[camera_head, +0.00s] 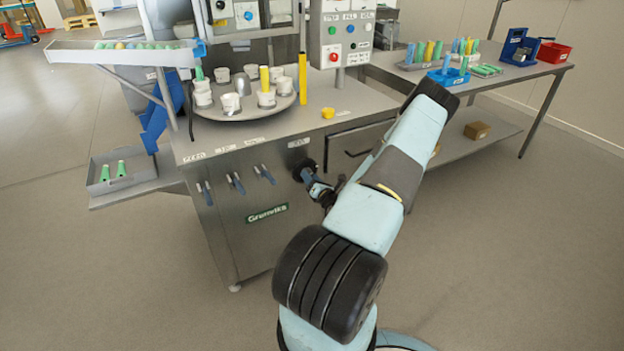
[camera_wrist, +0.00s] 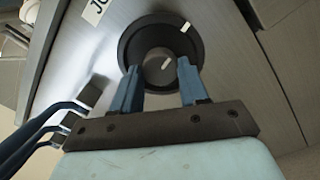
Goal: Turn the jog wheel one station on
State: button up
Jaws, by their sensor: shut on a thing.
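The jog wheel (camera_wrist: 148,40) is a dark round wheel with a grey hub on the machine's front panel; white marks show on its rim and hub. In the head view the jog wheel (camera_head: 303,170) is partly hidden by my gripper (camera_head: 316,187). In the wrist view my gripper (camera_wrist: 158,82) has its two blue fingers on either side of the hub, shut on it. Above, the round turntable (camera_head: 225,112) carries several white cups, one with a yellow tube standing in it.
Several blue-handled levers (camera_head: 236,182) stick out of the panel left of the wheel. A control box (camera_head: 341,35) stands above the worktop. A side table (camera_head: 520,75) at right holds racks of tubes and a red bin (camera_head: 554,52). The floor in front is clear.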

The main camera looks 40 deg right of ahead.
jog(key=shift+d+r+m, duration=0.1)
jog(key=shift+m, duration=0.6)
jog(key=shift+d+m, duration=0.1)
jog(key=shift+m, duration=0.2)
jog(key=o, duration=0.8)
jog(key=shift+o, duration=1.3)
jog(key=shift+s, duration=0.1)
jog(key=v, duration=1.3)
jog(key=shift+s+a, duration=0.2)
jog(key=shift+s, duration=0.15)
